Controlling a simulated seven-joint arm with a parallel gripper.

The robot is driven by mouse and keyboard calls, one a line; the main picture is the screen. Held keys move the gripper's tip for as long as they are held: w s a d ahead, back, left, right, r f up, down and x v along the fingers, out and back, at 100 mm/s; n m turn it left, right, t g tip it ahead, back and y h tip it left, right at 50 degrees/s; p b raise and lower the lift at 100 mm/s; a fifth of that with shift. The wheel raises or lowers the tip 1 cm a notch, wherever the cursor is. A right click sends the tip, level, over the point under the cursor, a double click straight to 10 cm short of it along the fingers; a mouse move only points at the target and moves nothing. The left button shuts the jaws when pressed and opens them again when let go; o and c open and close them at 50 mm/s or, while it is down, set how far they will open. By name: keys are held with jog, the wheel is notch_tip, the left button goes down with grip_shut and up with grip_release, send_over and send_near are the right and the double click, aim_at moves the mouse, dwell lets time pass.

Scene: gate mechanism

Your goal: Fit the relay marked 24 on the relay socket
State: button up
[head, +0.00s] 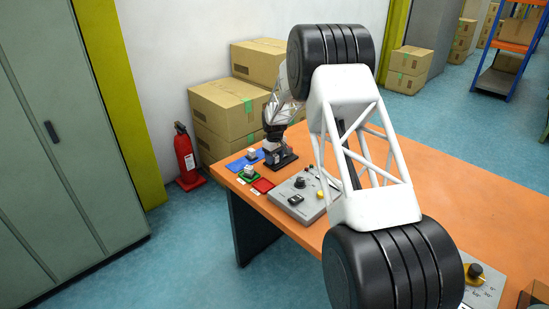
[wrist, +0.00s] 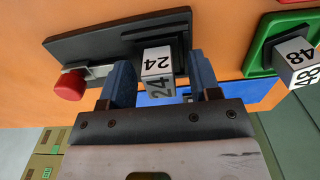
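The relay marked 24 (wrist: 157,64) is a small pale block in the wrist view, with 24 on two faces. It stands at the dark relay socket (wrist: 88,46), against its raised black part. I cannot tell how deep it sits. The socket carries a red knob (wrist: 70,85) on a metal lever at its left. My gripper (wrist: 162,76) has its blue fingers on either side of the relay, with gaps visible, the wider on the right, so it looks open. In the head view, my gripper is small above the black socket base (head: 287,161), and the relay cannot be made out.
A relay marked 48 (wrist: 297,58) sits in a green tray (wrist: 259,52) to the right. A grey control panel (head: 309,207) stands nearby on the orange table (head: 450,180).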

jog(key=shift+r, duration=3.9)
